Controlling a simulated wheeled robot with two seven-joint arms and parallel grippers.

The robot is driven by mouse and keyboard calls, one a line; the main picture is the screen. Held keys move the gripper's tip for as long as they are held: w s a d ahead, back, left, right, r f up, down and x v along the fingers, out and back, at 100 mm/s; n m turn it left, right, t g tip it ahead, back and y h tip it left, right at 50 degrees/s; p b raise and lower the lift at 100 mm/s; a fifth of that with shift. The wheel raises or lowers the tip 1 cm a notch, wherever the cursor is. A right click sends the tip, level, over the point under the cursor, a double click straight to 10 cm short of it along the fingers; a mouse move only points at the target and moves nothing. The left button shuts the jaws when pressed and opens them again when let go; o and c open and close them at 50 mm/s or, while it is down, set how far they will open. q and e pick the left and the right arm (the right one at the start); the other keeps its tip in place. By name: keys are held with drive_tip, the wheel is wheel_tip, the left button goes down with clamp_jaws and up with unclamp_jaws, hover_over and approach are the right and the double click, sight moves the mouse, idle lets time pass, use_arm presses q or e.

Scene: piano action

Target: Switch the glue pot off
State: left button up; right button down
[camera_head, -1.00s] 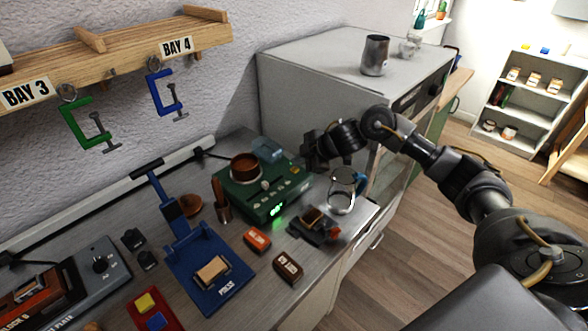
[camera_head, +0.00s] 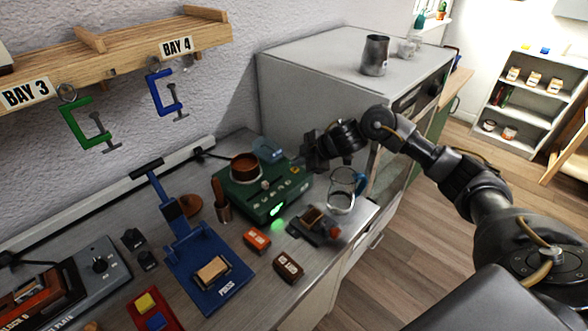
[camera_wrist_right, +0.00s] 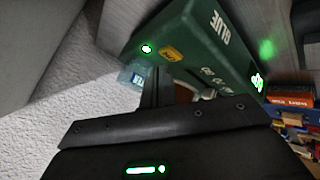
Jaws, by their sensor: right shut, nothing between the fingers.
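The glue pot (camera_head: 262,192) is a green box with a round brown-filled pot on top, standing on the bench against the oven-like cabinet. Its front has a lit green display. My right gripper (camera_head: 309,160) is shut and empty, just beyond the pot's right end. In the wrist view its dark fingers (camera_wrist_right: 156,88) point at the side near the light; I cannot tell whether they touch it. My left gripper is out of view.
A glass jug (camera_head: 341,192) stands close right of the glue pot, under my right arm. A blue press (camera_head: 207,265) and labelled blocks (camera_head: 257,241) are in front. The large grey cabinet (camera_head: 300,90) is behind. A wooden shelf with clamps (camera_head: 90,125) hangs on the wall.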

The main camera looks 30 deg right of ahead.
drive_tip(key=shift+f, duration=0.1)
drive_tip(key=shift+f, duration=0.45)
idle(0.5)
drive_tip(key=shift+r+p, duration=0.6)
drive_tip(key=shift+p, duration=0.1)
wheel_tip(320, 180, up, 6)
drive_tip(key=p, duration=0.6)
drive_tip(key=shift+p, duration=0.35)
